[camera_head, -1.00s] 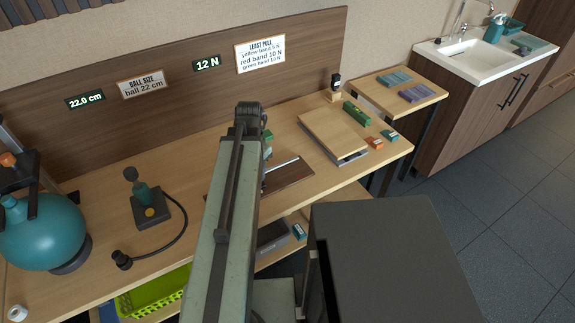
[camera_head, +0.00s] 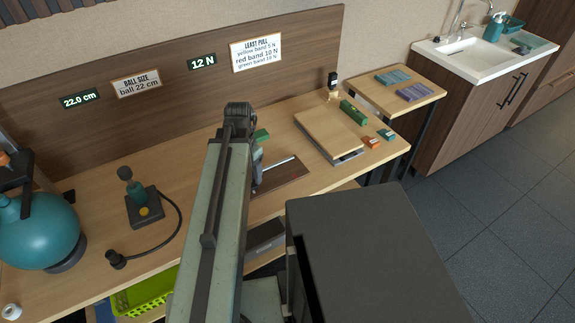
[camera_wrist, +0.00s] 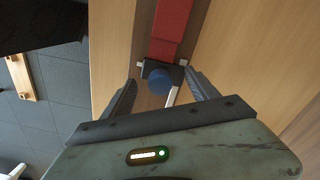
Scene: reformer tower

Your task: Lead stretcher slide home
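The stretcher is a dark wood board (camera_head: 283,178) with a thin metal rod on the bench, partly hidden behind my arm in the head view. In the wrist view its slide appears as a small black block (camera_wrist: 150,67) with a round blue knob (camera_wrist: 160,82) on its near side. A red strip (camera_wrist: 171,28) runs from the block to the top edge. My gripper (camera_wrist: 162,84) is open, with its dark fingers on either side of the knob and visible gaps. Contact cannot be told. A pale rod passes beside the knob.
A wooden platform (camera_head: 329,134), green block (camera_head: 354,112) and small orange and teal items stand to the right. A pump (camera_head: 143,205) with a hose and a teal ball (camera_head: 38,235) are at left. A dark box top (camera_head: 370,250) fills the foreground.

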